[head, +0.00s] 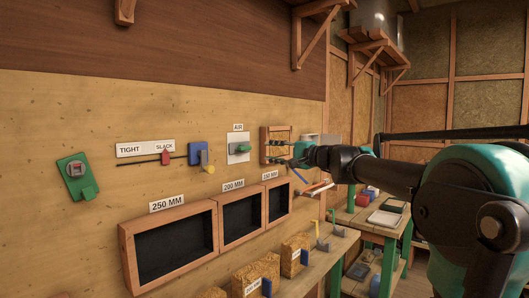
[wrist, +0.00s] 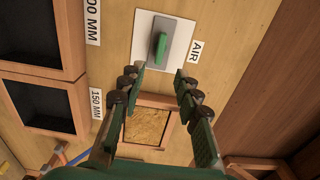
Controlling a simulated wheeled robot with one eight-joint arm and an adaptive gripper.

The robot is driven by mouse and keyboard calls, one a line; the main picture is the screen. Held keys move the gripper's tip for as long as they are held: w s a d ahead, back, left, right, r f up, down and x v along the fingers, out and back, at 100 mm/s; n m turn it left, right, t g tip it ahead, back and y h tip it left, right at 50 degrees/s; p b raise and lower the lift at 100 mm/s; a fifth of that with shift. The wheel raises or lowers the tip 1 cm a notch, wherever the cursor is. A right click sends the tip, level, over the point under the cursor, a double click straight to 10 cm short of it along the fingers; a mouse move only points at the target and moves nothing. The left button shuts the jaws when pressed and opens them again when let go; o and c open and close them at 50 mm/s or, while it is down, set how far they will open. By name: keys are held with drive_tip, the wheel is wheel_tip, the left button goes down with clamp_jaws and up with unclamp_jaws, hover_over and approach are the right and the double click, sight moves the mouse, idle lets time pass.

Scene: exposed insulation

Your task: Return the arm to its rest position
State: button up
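My arm (head: 395,178) reaches from the right side of the head view toward the wall panel. My gripper (head: 276,151) is at its end, in front of a small wood-framed opening with yellow insulation. In the wrist view, my gripper (wrist: 160,76) has its two green fingers spread wide apart with nothing between them. The insulation opening (wrist: 146,128) lies behind the fingers there. The white AIR plate with its green handle (wrist: 160,46) is just beyond the fingertips; it also shows left of the gripper in the head view (head: 238,148).
Framed dark bins (head: 175,247) line the lower wall, with insulation blocks (head: 256,272) on a ledge below. A TIGHT/SLACK slider (head: 165,158), a blue-and-yellow fixture (head: 199,155) and a green box (head: 77,176) are left. Shelves (head: 368,42) overhang above; a workbench (head: 385,218) stands behind my arm.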

drive_tip(key=shift+s+d, duration=0.15)
drive_tip(key=shift+d, duration=0.05)
drive_tip(key=s+d+f+n+g+h, duration=0.15)
drive_tip(key=s+f, duration=0.25)
drive_tip(key=f, duration=0.6)
drive_tip(key=s+d+f+n+g+h, duration=0.1)
drive_tip(key=s+f+n+h, duration=0.3)
drive_tip(key=f, duration=0.7)
drive_tip(key=s+d+f+g+h, duration=0.15)
drive_tip(key=s+f, duration=0.35)
drive_tip(key=f, duration=0.5)
drive_tip(key=s+d+f+n+g+h, duration=0.1)
drive_tip(key=s+d+f+h, duration=0.2)
drive_tip(key=s+d+f, duration=0.4)
drive_tip(key=s+d+f+n+g+h, duration=0.1)
drive_tip(key=s+d+f+h, duration=0.3)
drive_tip(key=s+d+f, duration=0.4)
wheel_tip(320, 180, down, 5)
drive_tip(key=shift+s+f+g, duration=0.2)
drive_tip(key=shift+s+g, duration=0.2)
drive_tip(key=shift+s, duration=0.8)
